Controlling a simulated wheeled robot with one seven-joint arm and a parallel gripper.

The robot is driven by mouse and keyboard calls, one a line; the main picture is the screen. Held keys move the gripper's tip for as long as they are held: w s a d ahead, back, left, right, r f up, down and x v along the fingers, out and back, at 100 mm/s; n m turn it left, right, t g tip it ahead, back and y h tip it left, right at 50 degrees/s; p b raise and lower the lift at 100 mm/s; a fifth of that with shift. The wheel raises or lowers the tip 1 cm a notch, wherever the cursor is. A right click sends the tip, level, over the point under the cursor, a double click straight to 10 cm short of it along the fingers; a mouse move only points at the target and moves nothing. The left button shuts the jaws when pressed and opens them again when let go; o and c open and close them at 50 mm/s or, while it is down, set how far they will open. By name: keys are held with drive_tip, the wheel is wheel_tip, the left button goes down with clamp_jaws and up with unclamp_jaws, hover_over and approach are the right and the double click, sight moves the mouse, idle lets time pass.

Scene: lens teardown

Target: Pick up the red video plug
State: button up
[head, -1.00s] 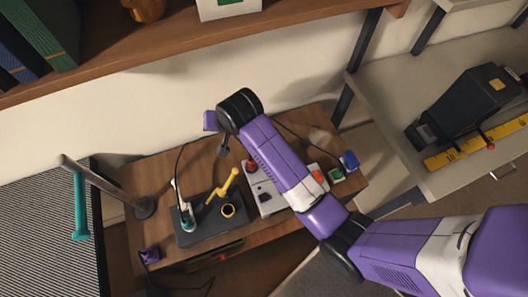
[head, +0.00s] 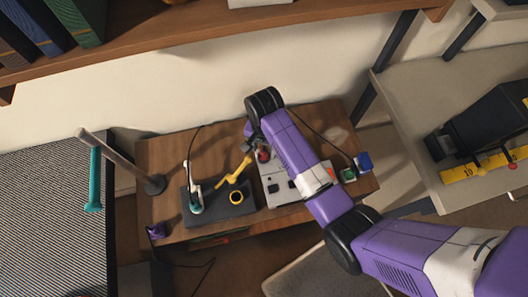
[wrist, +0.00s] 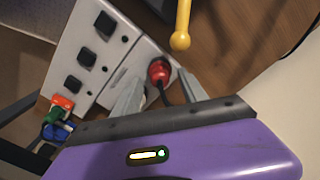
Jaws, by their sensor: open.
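The red video plug (wrist: 158,72) sits at the end of the white panel with black sockets (wrist: 140,55), with a dark cable running from it. In the head view the plug (head: 263,155) shows beside my arm, at the upper left end of the panel (head: 272,189). My gripper (wrist: 158,88) is open in the wrist view. Its two grey fingers stand on either side of the plug and its cable. I cannot tell whether they touch it. In the head view my arm hides part of the panel and most of the gripper.
A yellow tool (head: 237,172) stands close by on a dark mat (head: 225,208), with a white upright piece (head: 194,190) on it.

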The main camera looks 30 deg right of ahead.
drive_tip(key=shift+f, duration=0.75)
clamp_jaws()
